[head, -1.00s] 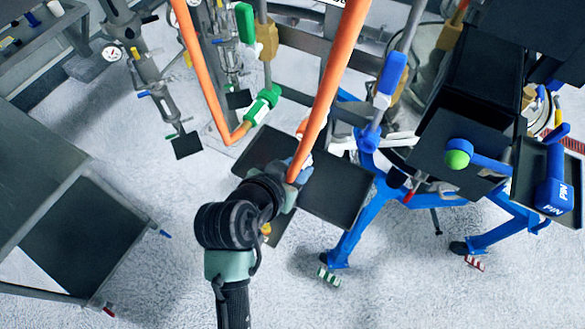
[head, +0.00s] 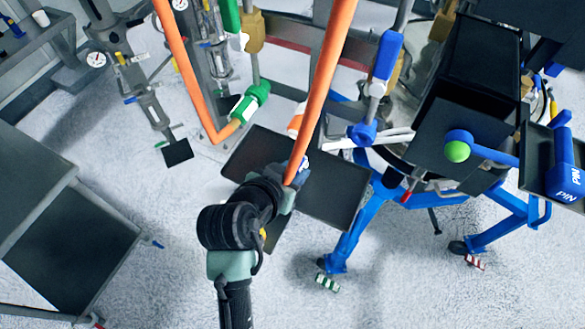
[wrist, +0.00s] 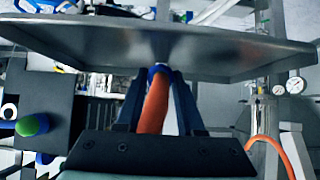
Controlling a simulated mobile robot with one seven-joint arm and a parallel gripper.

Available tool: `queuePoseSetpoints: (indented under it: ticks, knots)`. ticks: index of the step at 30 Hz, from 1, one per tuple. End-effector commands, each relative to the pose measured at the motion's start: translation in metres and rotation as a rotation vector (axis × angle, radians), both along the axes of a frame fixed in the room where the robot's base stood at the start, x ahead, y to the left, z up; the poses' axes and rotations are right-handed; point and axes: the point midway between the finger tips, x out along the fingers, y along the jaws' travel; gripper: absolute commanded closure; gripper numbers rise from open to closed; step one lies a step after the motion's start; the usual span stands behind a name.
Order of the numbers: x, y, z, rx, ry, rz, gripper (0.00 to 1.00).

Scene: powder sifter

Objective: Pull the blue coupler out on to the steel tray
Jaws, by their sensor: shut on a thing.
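The blue coupler (wrist: 158,71) shows as a blue band at the end of an orange hose (wrist: 155,105), between the fingertips in the wrist view. My gripper (wrist: 158,76) is shut on it. In the head view my gripper (head: 294,174) is over the dark steel tray (head: 338,192), and the arm and hose hide most of the coupler. In the wrist view the tray (wrist: 230,55) crosses above the fingertips, close to the coupler. I cannot tell whether the coupler touches the tray.
A blue fitting (head: 364,132) on a pipe stands behind the tray. A green coupler (head: 250,103) joins another orange hose (head: 185,70) at left. A blue-legged stand (head: 350,225) with black trays is at right, and a grey cart (head: 75,235) at left. Front floor is mostly clear.

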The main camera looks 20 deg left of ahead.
Motion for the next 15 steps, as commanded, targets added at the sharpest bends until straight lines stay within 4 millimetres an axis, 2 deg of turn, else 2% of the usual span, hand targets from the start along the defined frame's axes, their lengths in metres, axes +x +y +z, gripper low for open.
queuePoseSetpoints:
  ticks: [1,6,7,15]
  knots:
    - [0.0001,0.0,0.0003,0.0,-0.001,0.0,0.61]
    - [0.0,0.0,0.0002,0.0,-0.001,0.0,0.31]
    - [0.0,0.0,0.0002,0.0,-0.001,0.0,0.28]
    - [-0.0004,0.0,0.0,0.0,0.001,0.0,0.28]
